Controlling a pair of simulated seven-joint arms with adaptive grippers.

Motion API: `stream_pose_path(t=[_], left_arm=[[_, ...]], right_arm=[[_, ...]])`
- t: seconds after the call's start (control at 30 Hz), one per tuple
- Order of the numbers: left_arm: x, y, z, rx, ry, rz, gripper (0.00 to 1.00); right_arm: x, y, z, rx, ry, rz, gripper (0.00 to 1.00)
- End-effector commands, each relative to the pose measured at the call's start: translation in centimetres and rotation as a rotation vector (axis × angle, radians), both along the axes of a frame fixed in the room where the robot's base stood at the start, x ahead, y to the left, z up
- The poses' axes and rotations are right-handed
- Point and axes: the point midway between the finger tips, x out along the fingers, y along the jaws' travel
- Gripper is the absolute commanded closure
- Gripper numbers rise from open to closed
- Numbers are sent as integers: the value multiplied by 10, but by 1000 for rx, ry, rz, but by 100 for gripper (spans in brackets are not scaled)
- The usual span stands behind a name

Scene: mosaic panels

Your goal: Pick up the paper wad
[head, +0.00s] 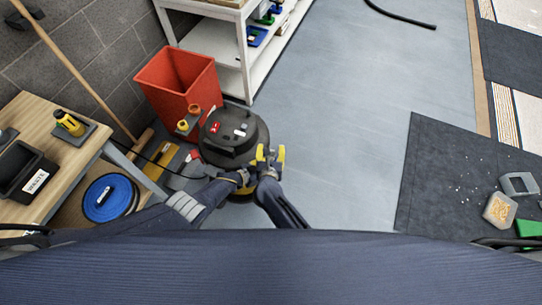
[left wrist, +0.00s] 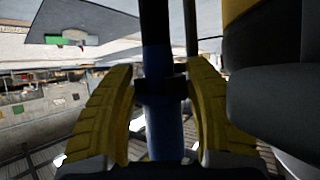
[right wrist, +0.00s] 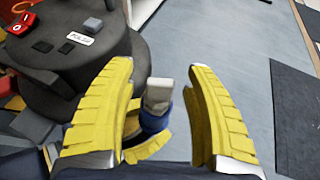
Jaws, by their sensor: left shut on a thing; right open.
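No paper wad can be clearly made out in any view. My right gripper (head: 271,157) is open in front of the black vacuum canister (head: 233,128). In the right wrist view its yellow fingers (right wrist: 163,68) stand wide apart. Between and beyond them shows a blue thing with a pale grey end (right wrist: 157,97), apparently not gripped by them. My left gripper (left wrist: 158,70) is shut on a blue and black rod (left wrist: 163,130), upright between its fingers in the left wrist view. In the head view the left gripper is close to the right one and mostly hidden.
A red bin (head: 178,84) and a white shelf (head: 236,50) stand behind the canister. A wooden bench (head: 85,152) and blue coil (head: 108,198) are at the left. White specks (head: 463,190) and a sponge-like block (head: 500,210) lie on the dark mat (head: 440,165). The middle floor is clear.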

Motion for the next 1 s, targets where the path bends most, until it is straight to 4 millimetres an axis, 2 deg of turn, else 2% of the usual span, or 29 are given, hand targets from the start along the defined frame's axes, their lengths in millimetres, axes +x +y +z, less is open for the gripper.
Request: stream_pose_path(t=[0.13,0.5,0.87,1.0], left_arm=[[-3,-3,-1,-2,3,-4,63],[-3,-3,-1,-2,3,-4,63],[-3,-3,-1,-2,2,-5,63],[-3,-3,-1,-2,2,-5,63]], right_arm=[[0,0,0,0,0,0,48],[0,0,0,0,0,0,90],[0,0,1,0,0,0,91],[0,0,8,2,0,-2,91]])
